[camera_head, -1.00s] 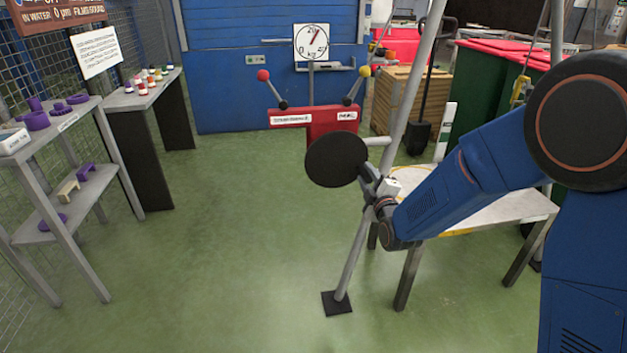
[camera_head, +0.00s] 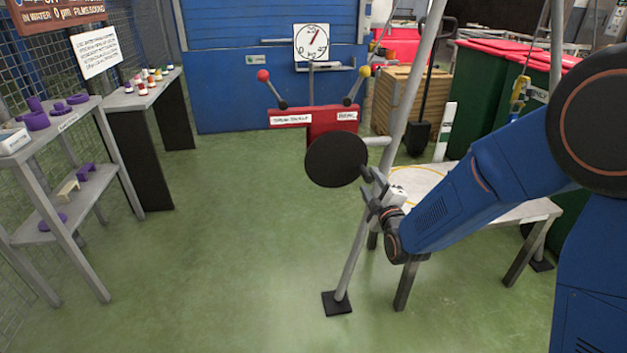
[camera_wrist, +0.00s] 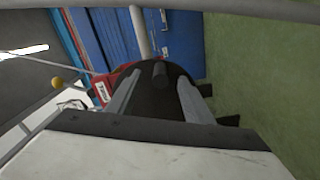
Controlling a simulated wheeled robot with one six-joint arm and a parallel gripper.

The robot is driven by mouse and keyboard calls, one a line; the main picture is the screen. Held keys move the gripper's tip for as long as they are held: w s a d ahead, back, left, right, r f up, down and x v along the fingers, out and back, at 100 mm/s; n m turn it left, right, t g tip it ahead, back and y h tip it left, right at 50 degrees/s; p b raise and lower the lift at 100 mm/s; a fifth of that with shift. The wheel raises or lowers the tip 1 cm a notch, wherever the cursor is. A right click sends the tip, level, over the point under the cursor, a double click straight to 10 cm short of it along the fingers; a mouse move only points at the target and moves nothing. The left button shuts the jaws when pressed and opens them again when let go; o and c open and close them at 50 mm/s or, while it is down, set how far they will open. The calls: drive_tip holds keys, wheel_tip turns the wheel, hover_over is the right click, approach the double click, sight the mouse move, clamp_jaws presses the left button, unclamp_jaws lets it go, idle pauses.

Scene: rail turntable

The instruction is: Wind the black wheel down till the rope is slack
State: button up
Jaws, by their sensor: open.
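The black wheel (camera_head: 336,160) is a flat disc on a short grey stub beside the leaning grey pole (camera_head: 362,240). My gripper (camera_head: 370,190) is just right of the wheel and a little below its middle in the head view. In the wrist view the wheel (camera_wrist: 155,100) lies ahead, with a dark knob (camera_wrist: 160,72) near its far edge. The two grey fingers of my gripper (camera_wrist: 158,102) are apart, one on each side of the wheel's middle. I cannot tell whether they touch it. I cannot make out the rope with certainty.
A grey table (camera_head: 510,212) stands behind my arm. A red stand (camera_head: 332,120) with a dial (camera_head: 312,42) is at the back. Shelves (camera_head: 75,205) with purple parts line the left. The green floor (camera_head: 235,230) between is clear.

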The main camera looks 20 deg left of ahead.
drive_tip(key=shift+v, duration=2.1)
